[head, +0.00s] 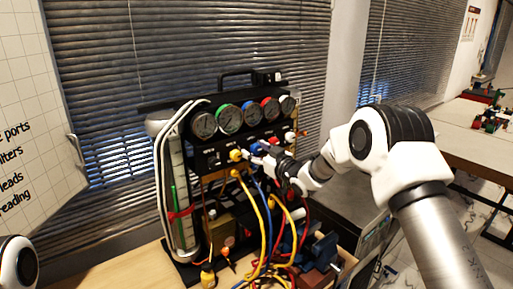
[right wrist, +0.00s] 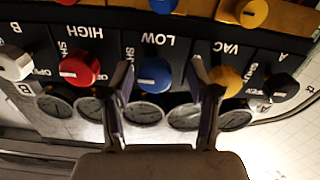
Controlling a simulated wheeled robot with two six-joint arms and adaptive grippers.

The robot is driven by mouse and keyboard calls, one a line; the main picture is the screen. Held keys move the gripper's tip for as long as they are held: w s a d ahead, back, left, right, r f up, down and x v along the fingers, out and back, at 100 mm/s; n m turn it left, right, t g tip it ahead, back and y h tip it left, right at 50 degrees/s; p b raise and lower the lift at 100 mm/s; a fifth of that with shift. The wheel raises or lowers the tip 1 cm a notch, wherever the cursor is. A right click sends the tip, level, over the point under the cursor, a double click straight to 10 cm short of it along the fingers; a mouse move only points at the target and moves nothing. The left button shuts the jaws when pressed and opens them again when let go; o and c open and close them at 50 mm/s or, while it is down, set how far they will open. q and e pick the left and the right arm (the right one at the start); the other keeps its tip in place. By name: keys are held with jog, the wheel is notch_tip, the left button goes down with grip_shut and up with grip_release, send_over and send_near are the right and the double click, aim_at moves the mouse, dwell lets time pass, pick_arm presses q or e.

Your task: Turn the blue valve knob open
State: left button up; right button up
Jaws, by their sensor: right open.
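The blue valve knob (right wrist: 155,76) sits on the black panel in the right wrist view, under upside-down lettering that reads LOW. Its white mark points to the left. It also shows small in the head view (head: 256,148), just left of my right gripper's fingertips. My right gripper (right wrist: 161,66) is open, with one finger on each side of the blue knob and a gap to it on both sides. In the head view my right gripper (head: 270,156) reaches the rig's front from the right. My left gripper is not in view.
A red knob (right wrist: 80,69) and a yellow knob (right wrist: 226,81) flank the blue one, the yellow close to a finger. Several round gauges (head: 229,119) line the rig's top. Yellow, blue and red hoses (head: 266,215) hang below. A whiteboard (head: 35,120) stands at left.

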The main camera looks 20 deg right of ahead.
jog(key=shift+s+d, duration=0.1)
jog(key=shift+d, duration=0.15)
jog(key=shift+s+d, duration=0.1)
jog(key=shift+d, duration=0.15)
jog(key=shift+c, duration=1.4)
jog(key=c, duration=0.6)
jog(key=shift+a+r, duration=0.1)
grip_shut()
